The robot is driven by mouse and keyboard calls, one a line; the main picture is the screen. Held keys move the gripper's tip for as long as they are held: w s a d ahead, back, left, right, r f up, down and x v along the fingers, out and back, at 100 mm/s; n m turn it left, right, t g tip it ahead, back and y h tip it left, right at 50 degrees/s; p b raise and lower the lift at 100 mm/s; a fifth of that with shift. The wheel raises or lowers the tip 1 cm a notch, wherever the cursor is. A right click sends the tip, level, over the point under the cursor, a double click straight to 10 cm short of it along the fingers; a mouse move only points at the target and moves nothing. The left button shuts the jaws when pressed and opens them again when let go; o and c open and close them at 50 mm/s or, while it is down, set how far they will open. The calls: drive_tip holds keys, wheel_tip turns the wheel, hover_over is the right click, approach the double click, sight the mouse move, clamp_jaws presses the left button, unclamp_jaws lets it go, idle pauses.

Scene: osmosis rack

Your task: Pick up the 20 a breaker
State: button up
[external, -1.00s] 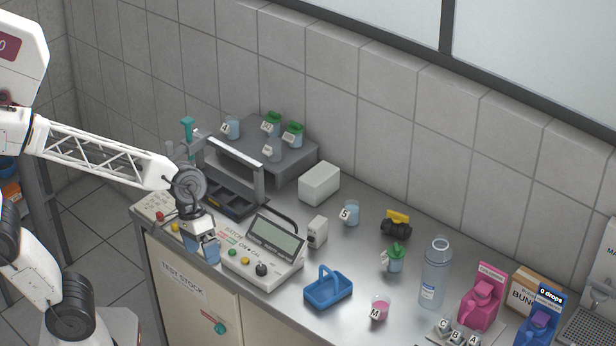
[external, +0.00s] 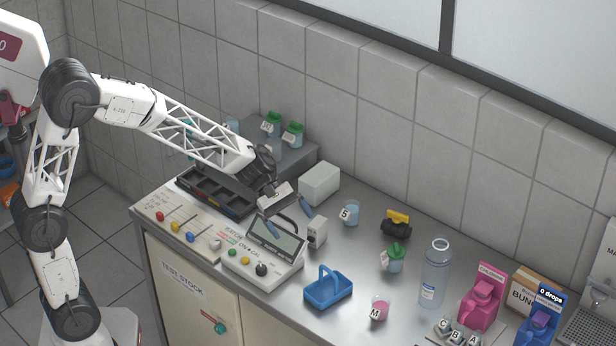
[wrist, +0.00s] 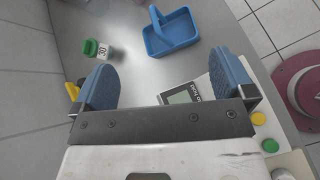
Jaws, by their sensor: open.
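A small pale box-shaped unit (external: 317,232) stands on the counter just right of the meter. It may be the 20 A breaker, but I cannot read a rating on it. My gripper (external: 289,216) is open and empty above the back of the meter, up and left of the unit and apart from it. In the wrist view my two blue fingers (wrist: 165,85) are spread wide with bare counter between them. I cannot make out the unit in the wrist view; the gripper's dark bar may hide it.
The meter (external: 261,270) has a screen and knobs. A blue handled tray (external: 328,292), a plain white block (external: 319,184), a beaker (external: 351,214), a green-lidded jar (external: 396,259) and a tall bottle (external: 435,275) stand around. The counter between unit and beaker is bare.

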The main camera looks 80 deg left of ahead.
sight(314, 227)
drive_tip(key=w+a+f+n+t, duration=0.2)
drive_tip(key=w+a+f+n, duration=0.1)
drive_tip(key=a, duration=0.3)
drive_tip(key=w+a+f+n+t, duration=0.2)
drive_tip(key=w+a+f+n, duration=0.1)
drive_tip(key=a, duration=0.4)
drive_tip(key=shift+a+f+n+y, duration=0.15)
drive_tip(key=shift+a+n+y, duration=0.2)
drive_tip(key=shift+n, duration=0.25)
drive_tip(key=shift+w+f, duration=0.1)
drive_tip(key=shift+f, duration=1.65)
drive_tip(key=shift+d+f, duration=0.1)
drive_tip(key=shift+f, duration=0.5)
drive_tip(key=f, duration=0.2)
drive_tip(key=w+d+f, duration=0.1)
drive_tip(key=shift+w, duration=0.1)
drive_tip(key=shift+w+d+f, duration=0.25)
drive_tip(key=shift+w+d, duration=0.05)
drive_tip(key=shift+w, duration=0.2)
